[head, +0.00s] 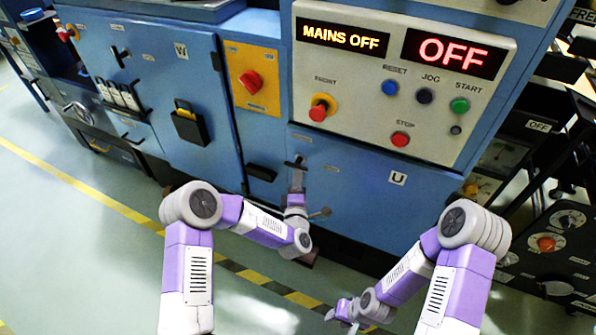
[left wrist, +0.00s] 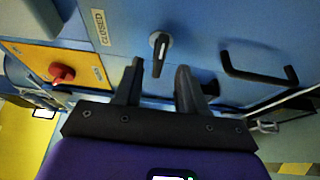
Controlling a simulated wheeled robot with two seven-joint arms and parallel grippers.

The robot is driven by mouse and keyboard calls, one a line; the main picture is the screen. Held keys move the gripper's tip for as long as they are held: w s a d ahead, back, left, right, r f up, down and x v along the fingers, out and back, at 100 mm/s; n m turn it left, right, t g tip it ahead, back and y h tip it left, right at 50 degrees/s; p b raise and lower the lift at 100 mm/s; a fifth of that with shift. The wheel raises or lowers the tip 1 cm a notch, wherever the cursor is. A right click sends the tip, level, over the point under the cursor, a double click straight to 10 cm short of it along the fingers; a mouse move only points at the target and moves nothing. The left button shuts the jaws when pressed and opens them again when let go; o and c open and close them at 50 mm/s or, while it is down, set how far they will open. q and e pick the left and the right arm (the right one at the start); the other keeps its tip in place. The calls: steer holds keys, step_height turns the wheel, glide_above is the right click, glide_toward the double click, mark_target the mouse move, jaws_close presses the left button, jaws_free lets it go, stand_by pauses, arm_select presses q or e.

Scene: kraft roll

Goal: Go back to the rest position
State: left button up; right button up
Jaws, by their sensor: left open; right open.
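My left gripper (head: 297,172) is in front of the blue machine's lower cabinet in the head view, higher than the right one. In the left wrist view its two dark fingers (left wrist: 158,78) are apart, with nothing held between them. A dark lever on a silver round base (left wrist: 159,42) shows just beyond the fingertips on the blue panel, next to a "CLOSED" label (left wrist: 101,27). I cannot tell whether a finger touches the lever. My right gripper (head: 340,311) hangs low over the floor, apart from the machine, and looks empty.
The control panel (head: 350,85) above reads "MAINS OFF" and "OFF". A red knob on a yellow plate (head: 262,97) and a black handle (head: 261,172) are left of my left gripper. A black control box (head: 545,262) stands at right. The floor at left (head: 70,240) is clear.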

arm_select(q)
steer(key=shift+s, duration=0.65)
steer(key=s+f+m+g+h+p, duration=0.4)
steer(key=s+f+m+g, duration=0.4)
steer(key=s+f+m, duration=0.15)
steer(key=s+a+f+m+g+p, duration=0.1)
steer(key=s+m+g, duration=0.1)
steer(key=s, duration=0.5)
steer(key=s+a+f+m+g+p, duration=0.1)
steer(key=s+g, duration=0.3)
steer(key=s, duration=0.4)
steer(key=s+a+f+m+g+h+p, duration=0.1)
steer(key=s+a+f+m+g, duration=0.1)
steer(key=s, duration=0.5)
steer(key=shift+s+a+f+m+g+p, duration=0.2)
steer(key=shift+a+f+m+g+p, duration=0.1)
steer(key=shift+m+g, duration=0.45)
